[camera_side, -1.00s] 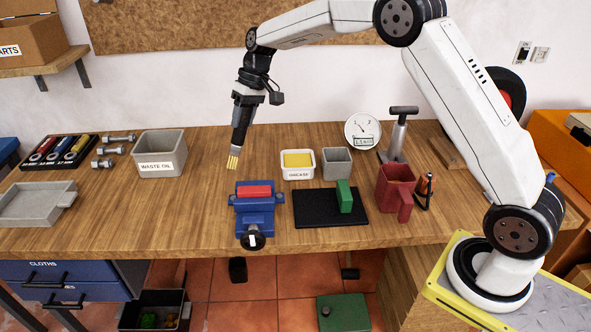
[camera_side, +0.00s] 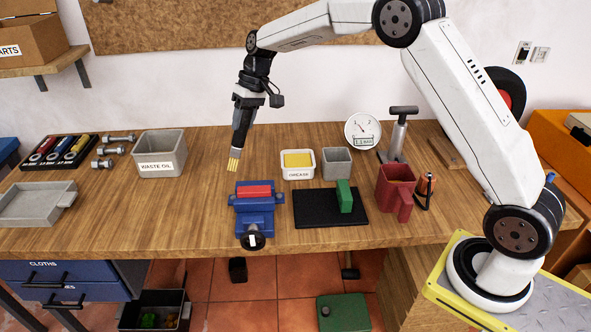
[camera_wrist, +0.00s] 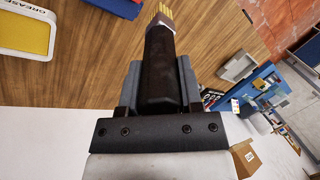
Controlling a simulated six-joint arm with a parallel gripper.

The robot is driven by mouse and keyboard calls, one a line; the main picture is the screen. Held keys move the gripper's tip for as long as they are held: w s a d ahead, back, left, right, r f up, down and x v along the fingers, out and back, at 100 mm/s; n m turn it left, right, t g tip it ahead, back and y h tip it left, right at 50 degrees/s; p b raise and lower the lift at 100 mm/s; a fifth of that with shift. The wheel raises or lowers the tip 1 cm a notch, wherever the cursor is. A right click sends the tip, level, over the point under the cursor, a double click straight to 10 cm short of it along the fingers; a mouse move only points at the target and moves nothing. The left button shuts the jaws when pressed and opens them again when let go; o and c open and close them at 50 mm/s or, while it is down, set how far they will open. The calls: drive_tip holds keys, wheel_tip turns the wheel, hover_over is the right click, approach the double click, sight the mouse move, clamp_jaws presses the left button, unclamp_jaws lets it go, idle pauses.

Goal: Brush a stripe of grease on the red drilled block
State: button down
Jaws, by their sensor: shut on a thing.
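My gripper (camera_side: 243,118) is shut on the dark handle of a brush (camera_side: 235,153), whose yellow bristles point down. The brush hangs above the bench, behind and a little left of the blue vise. In the wrist view the brush (camera_wrist: 160,65) sits between my fingers with its bristles at the top. The red block (camera_side: 254,189) is in the jaws of the blue vise (camera_side: 254,219); its holes cannot be made out. The white grease tub (camera_side: 298,174) with yellow grease stands to the right of the brush. It also shows in the wrist view (camera_wrist: 28,30).
A grey waste oil bin (camera_side: 162,155) stands left of the brush. A grey open box (camera_side: 337,163), a black mat (camera_side: 310,215) with a green block (camera_side: 344,196), a red jug (camera_side: 395,188) and a gauge (camera_side: 362,131) stand to the right. Bare wood lies left of the vise.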

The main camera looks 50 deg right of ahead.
drive_tip(key=shift+f, duration=2.8)
drive_tip(key=shift+s+d+f, duration=0.7)
drive_tip(key=shift+s+d, duration=2.35)
drive_tip(key=shift+w+a, duration=3.05)
drive_tip(key=shift+r, duration=4.15)
drive_tip(key=s+d+r, duration=0.3)
drive_tip(key=r, duration=0.1)
drive_tip(key=shift+s+d, duration=0.15)
drive_tip(key=shift+f, duration=0.15)
